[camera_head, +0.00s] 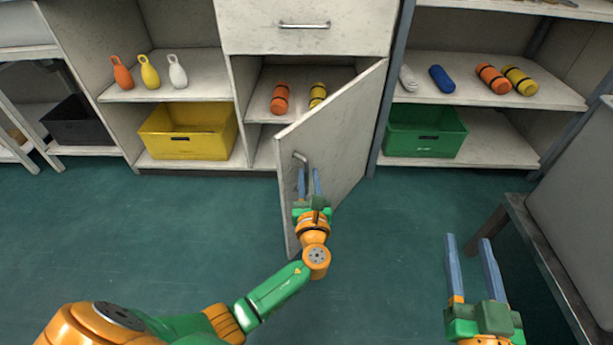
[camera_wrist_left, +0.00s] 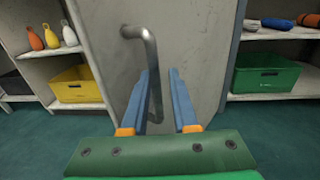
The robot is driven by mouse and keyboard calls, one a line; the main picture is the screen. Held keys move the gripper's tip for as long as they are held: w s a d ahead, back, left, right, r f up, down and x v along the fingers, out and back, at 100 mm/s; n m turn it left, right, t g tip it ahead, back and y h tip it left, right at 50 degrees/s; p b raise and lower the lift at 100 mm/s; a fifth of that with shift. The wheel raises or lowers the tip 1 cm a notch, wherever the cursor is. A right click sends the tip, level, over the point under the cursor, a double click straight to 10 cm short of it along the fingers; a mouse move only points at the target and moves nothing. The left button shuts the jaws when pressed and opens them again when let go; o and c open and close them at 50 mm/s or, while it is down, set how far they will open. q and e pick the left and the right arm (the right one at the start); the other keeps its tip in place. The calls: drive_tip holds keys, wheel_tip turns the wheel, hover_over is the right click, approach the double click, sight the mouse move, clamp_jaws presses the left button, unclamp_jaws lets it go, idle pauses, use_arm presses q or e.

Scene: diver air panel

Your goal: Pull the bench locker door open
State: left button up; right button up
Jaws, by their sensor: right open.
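The bench locker door (camera_head: 347,138) is a pale grey panel, standing swung out from the locker, with its hinge side at the right. It also fills the middle of the left wrist view (camera_wrist_left: 200,60). Its bent metal handle (camera_head: 300,158) is near the free left edge. My left gripper (camera_head: 309,172) is at the handle. In the left wrist view the handle (camera_wrist_left: 152,60) runs down between the fingers, nearer the left one; the fingers are apart. My right gripper (camera_head: 469,240) is open and empty over the floor at the lower right, away from the door.
Inside the locker are an orange cylinder (camera_head: 280,98) and a yellow one (camera_head: 317,94). A drawer (camera_head: 300,40) is above. A yellow bin (camera_head: 190,143) is left, a green bin (camera_head: 424,142) right. A grey bench (camera_head: 530,235) stands at the right edge. The green floor ahead is clear.

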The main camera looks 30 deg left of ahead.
use_arm(q)
drive_tip(key=s+d, duration=0.3)
drive_tip(key=d, duration=0.4)
drive_tip(key=shift+d, duration=0.15)
